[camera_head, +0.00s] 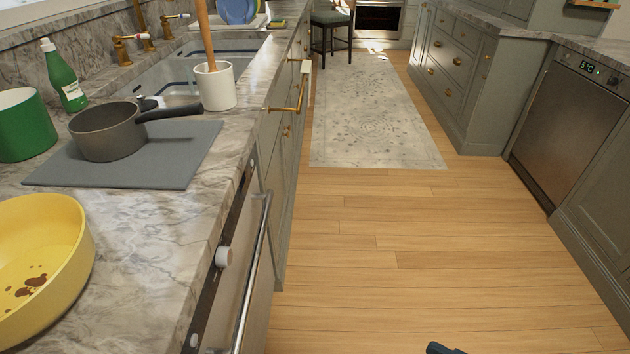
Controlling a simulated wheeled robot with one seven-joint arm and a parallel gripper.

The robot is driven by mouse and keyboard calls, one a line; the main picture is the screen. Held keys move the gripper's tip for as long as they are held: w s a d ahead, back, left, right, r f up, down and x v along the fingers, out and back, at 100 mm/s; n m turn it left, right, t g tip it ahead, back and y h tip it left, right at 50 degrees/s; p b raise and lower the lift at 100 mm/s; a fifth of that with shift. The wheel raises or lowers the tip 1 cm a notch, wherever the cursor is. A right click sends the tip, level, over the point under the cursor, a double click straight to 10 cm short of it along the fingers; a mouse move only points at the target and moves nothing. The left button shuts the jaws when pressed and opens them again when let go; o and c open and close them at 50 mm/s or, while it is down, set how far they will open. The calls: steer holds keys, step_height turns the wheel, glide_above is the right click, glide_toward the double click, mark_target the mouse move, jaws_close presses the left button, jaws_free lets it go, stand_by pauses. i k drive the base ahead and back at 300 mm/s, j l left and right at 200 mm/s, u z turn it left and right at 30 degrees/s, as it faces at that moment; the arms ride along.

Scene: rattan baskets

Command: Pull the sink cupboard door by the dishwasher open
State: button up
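The grey-green sink cupboard front (275,185) is under the counter on the left, just beyond the dishwasher, seen at a steep angle. It looks closed, flush with its neighbours. A brass bar handle (299,97) and small brass knobs (286,131) show along this run of fronts; I cannot tell which belongs to which door. The steel-fronted appliance with a long bar handle (253,270), likely the dishwasher, is nearer and looks shut. A small dark tip (443,348) at the bottom edge looks like part of my gripper. It is over the floor, apart from the cupboards; its fingers are hidden.
The wooden floor (400,255) between the cabinet rows is clear, with a pale rug (370,120) farther on. A drawer cabinet (460,75) and a steel appliance (568,125) line the right. A saucepan (108,131) and yellow bowl (65,235) stand on the left counter.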

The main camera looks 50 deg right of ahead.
mark_target(276, 179)
steer(key=k+j+z, duration=0.1)
steer(key=z, duration=0.65)
steer(key=i+l+z, duration=0.1)
steer(key=i, duration=0.45)
steer(key=i+l, duration=0.3)
steer(key=i, duration=0.25)
steer(key=i+l+z, duration=0.15)
steer(key=i, duration=0.4)
steer(key=i+l+z, duration=0.1)
steer(key=i, duration=0.45)
